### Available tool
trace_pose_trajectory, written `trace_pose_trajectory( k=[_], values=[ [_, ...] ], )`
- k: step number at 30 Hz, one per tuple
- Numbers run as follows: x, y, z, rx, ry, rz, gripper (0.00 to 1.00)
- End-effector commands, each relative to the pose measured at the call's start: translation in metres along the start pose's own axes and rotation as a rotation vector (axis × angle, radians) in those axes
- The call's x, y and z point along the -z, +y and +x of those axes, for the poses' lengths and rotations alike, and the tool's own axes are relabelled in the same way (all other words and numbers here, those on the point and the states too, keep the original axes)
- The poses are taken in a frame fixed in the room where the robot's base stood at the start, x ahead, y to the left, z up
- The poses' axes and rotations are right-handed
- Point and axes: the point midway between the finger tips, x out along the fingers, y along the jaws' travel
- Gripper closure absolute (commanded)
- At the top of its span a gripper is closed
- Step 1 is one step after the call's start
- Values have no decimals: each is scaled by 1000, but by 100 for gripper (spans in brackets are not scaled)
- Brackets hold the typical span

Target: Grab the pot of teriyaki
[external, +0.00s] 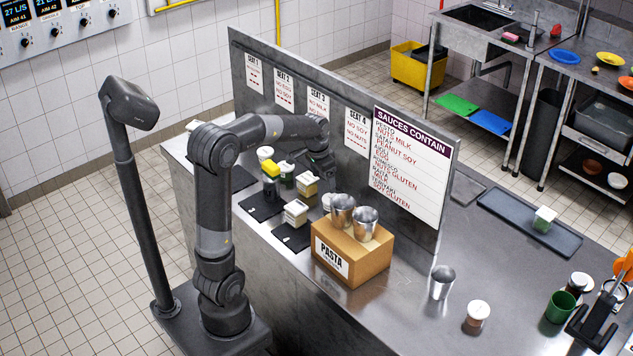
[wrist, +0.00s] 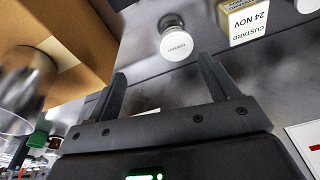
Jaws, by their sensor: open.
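A small pot with a round white lid (wrist: 177,45) stands on the steel counter in the wrist view. Its tiny upside-down lid print seems to read teriyaki. It is beyond my gripper's fingertips (wrist: 162,82), roughly centred between them and not touched. In the external view, a white-lidded pot (external: 327,201) beside the pasta box looks like the same one, partly hidden. My gripper (external: 322,168) is above the counter near the sign panel. Its two fingers are apart with nothing between them.
The cardboard pasta box (external: 350,250) carries metal cups (external: 342,209) and stands close to the pot. A custard container (wrist: 243,20) is on the pot's other side. The upright sign panel (external: 345,125) rises behind. Several containers on dark mats are left of the box.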

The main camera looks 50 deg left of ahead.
Motion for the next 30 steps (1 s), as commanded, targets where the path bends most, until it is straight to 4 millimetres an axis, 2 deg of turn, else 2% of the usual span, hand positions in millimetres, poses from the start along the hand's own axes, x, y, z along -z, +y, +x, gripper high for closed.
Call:
trace_pose_trajectory(
  k=[3, 8, 11, 18, 25, 30],
  values=[
    [15, -14, 20, -13, -31, 13, 21],
    [24, -24, 32, -21, -48, 24, 21],
    [25, -25, 42, -23, -51, 27, 21],
    [23, -24, 79, -23, -52, 27, 21],
    [24, -24, 96, -22, -50, 27, 21],
    [30, -26, 121, -23, -52, 27, 21]
  ],
)
